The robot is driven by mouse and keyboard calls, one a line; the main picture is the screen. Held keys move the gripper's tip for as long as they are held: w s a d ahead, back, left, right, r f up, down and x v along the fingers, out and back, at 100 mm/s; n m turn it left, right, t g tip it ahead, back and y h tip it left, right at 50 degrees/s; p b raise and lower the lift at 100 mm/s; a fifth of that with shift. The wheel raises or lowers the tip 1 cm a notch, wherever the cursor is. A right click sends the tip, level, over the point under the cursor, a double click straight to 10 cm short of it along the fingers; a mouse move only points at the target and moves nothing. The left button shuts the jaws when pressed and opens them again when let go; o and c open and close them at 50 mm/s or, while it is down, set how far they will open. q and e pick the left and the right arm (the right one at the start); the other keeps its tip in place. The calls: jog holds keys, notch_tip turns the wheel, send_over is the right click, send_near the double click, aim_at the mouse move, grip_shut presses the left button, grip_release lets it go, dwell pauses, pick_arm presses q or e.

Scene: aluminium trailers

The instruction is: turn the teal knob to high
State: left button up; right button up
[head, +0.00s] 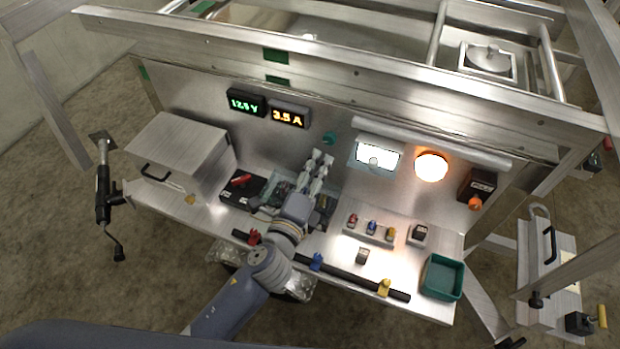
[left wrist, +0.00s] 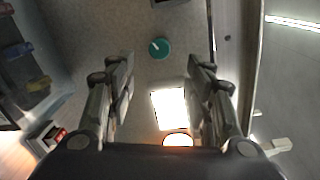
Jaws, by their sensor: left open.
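The teal knob (head: 329,138) is on the upright metal back panel, right of the orange display. In the left wrist view the teal knob (left wrist: 160,48) is a round dial with a pale mark toward its upper left, ahead of my fingers. My left gripper (head: 322,158) is just below the knob in the head view, fingers apart and empty. In the left wrist view my left gripper (left wrist: 160,75) shows both fingers spread, with a gap between them and the knob. No high marking is readable. My right gripper is not in view.
A green display (head: 246,102) and an orange display (head: 288,114) sit left of the knob. A lit white panel (head: 375,157) and a glowing orange lamp (head: 431,166) are to its right. The bench holds a metal box (head: 180,148), small colored parts and a teal bin (head: 441,276).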

pick_arm(q)
jog(key=shift+v, duration=1.5)
